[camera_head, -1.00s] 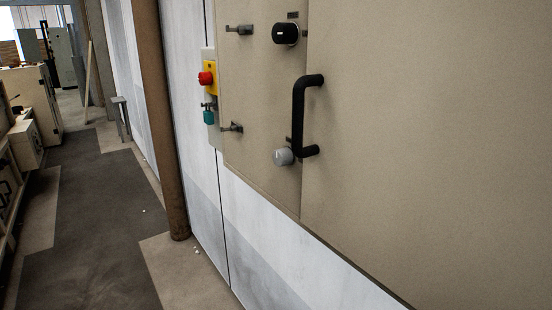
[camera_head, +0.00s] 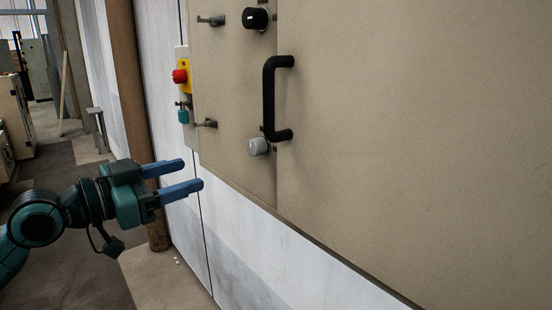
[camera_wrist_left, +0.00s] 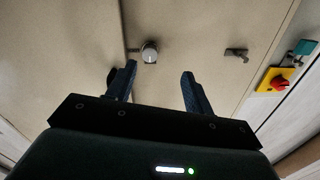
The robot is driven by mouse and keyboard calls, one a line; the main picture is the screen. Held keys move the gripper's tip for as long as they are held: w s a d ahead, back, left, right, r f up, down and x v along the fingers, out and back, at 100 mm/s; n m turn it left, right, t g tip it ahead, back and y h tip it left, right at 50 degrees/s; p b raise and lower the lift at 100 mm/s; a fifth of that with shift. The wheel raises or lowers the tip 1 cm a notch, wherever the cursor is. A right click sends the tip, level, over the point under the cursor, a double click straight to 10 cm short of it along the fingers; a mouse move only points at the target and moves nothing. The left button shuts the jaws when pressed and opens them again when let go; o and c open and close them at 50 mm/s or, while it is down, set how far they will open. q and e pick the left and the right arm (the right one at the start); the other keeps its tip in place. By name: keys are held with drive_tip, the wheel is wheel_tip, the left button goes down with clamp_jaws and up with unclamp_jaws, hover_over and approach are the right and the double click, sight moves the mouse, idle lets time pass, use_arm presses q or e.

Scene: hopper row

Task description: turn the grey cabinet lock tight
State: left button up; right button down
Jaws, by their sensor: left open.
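The grey cabinet lock (camera_head: 258,146) is a round knob on the beige cabinet front, just below the lower end of the black handle. It also shows in the left wrist view (camera_wrist_left: 149,52), ahead of the fingers and between their lines, nearer the left one. My left gripper (camera_head: 193,173) has blue fingers, spread apart and empty. In the head view it is left of and below the grey lock, apart from it. In the left wrist view the gripper (camera_wrist_left: 158,72) points toward the cabinet. My right gripper is not in view.
A black lock (camera_head: 255,19) sits above, beside the black bar handle (camera_head: 268,98). Two hinges or latches (camera_head: 207,124) stick out at left. A red emergency button (camera_head: 180,76) on a yellow plate and a teal padlock (camera_head: 184,117) are further left. A brown post (camera_head: 128,70) stands behind my gripper.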

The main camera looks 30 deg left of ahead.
sight(251, 150)
use_arm(q)
drive_tip(key=shift+m+h, duration=0.4)
drive_tip(key=shift+h, duration=0.1)
drive_tip(key=x, duration=0.3)
drive_tip(key=d+r+x, duration=0.1)
drive_tip(key=x, duration=0.2)
drive_tip(key=r+p+x, duration=0.1)
drive_tip(key=x, duration=0.3)
drive_tip(key=shift+s+d, duration=0.2)
drive_tip(key=shift+s, duration=0.1)
drive_tip(key=shift+p+x, duration=0.4)
drive_tip(key=shift+x, duration=0.4)
drive_tip(key=shift+p+x, duration=0.35)
drive_tip(key=shift+x, duration=0.5)
drive_tip(key=shift+f, duration=0.15)
drive_tip(key=shift+c, duration=0.2)
drive_tip(key=c, duration=0.9)
